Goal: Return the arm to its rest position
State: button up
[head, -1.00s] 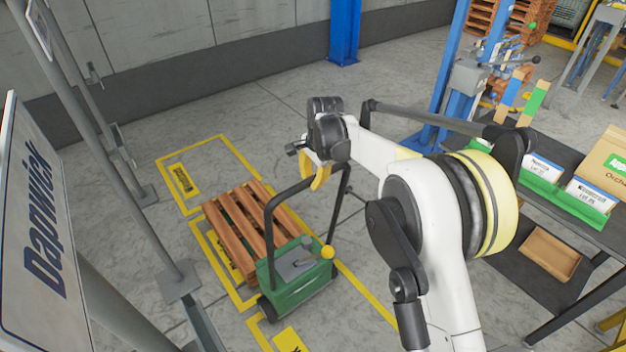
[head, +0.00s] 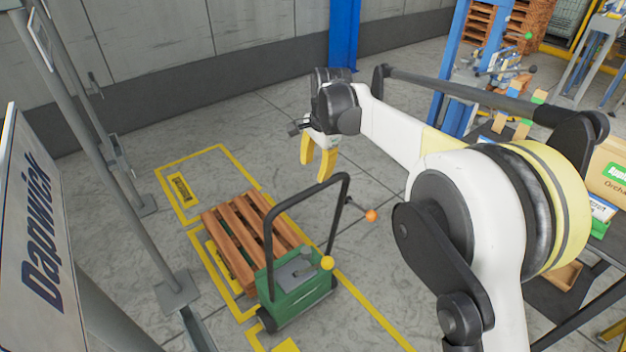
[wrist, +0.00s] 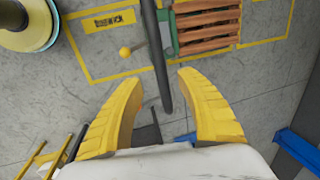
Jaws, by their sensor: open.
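My gripper (head: 317,163) hangs from the raised arm, above and behind the green pallet truck's handle in the head view. Its two yellow fingers are apart with nothing held between them. In the wrist view my gripper (wrist: 157,88) is also open, and the dark handle bar (wrist: 160,60) of the truck shows below and between the fingertips. My arm reaches from the lower right, folded at the large joint, with the forearm running left.
The green pallet truck (head: 296,297) with its black handle stands beside a wooden pallet (head: 240,232) within yellow floor lines. Grey posts and a Dapwick sign (head: 40,235) stand at left. A blue column (head: 343,35) is behind. A workbench with cartons (head: 612,180) is at right.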

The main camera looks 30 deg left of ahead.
jog(key=shift+s+d+r, duration=0.1)
jog(key=shift+d+r, duration=0.05)
jog(key=shift+r, duration=0.85)
